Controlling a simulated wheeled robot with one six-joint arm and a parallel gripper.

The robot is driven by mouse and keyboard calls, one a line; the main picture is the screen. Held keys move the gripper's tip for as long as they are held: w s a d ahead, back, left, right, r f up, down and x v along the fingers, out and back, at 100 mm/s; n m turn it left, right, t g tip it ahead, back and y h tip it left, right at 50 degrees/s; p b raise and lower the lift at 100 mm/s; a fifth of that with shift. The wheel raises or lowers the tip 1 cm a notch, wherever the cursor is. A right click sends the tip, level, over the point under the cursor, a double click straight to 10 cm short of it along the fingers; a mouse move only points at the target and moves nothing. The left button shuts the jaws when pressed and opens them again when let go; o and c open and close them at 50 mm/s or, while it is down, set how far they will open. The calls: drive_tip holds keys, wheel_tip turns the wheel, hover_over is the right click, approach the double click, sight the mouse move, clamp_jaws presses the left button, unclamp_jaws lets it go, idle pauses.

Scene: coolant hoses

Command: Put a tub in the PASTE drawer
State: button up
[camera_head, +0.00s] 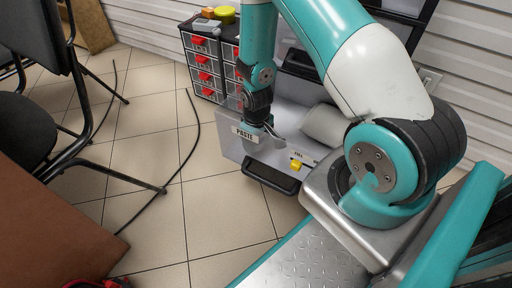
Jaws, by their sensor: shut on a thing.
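A small yellow-green tub (224,14) stands on top of the small drawer cabinet at the back. A white label reading PASTE (245,135) shows at the upper left of a pale grey front (228,153). My gripper (265,137) points down, right beside this label. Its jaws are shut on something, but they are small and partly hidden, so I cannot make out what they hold. A black handle (270,179) sits low on the pale front. I cannot tell how far the PASTE drawer is open.
The small cabinet (207,49) has red-handled drawers. A yellow knob-like part (295,165) and a grey rounded object (325,125) are right of my gripper. Black chairs (50,100) and a brown surface (45,215) are at left. A black hose (170,185) lies on open tiled floor.

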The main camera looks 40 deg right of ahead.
drive_tip(key=shift+f, duration=0.75)
drive_tip(key=shift+f, duration=0.15)
drive_tip(key=o, duration=1)
wheel_tip(320, 180, up, 12)
drive_tip(key=p, duration=0.6)
drive_tip(key=shift+r+p, duration=0.2)
drive_tip(key=shift+p, duration=0.1)
